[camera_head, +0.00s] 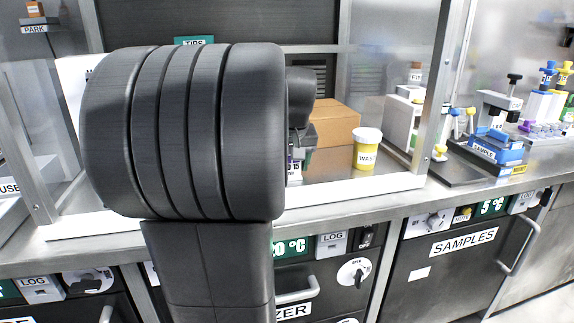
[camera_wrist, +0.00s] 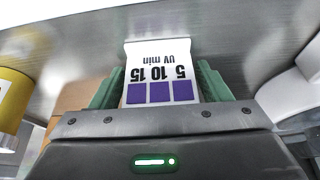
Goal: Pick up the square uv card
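The square UV card (camera_wrist: 160,57) is white with purple squares and the print "5 10 15 UV min", upside down in the wrist view. Part of it shows in the head view (camera_head: 296,169), close beside the large dark arm link. My gripper (camera_wrist: 161,72) has green fingers standing wide apart, one at each side of the card. The card lies between them, its lower end hidden behind the gripper body. I see a slight gap at the right finger; contact at the left is unclear. In the head view my gripper (camera_head: 305,158) is mostly hidden by my arm.
A metal frame post (camera_head: 437,95) divides this bay from the samples area.

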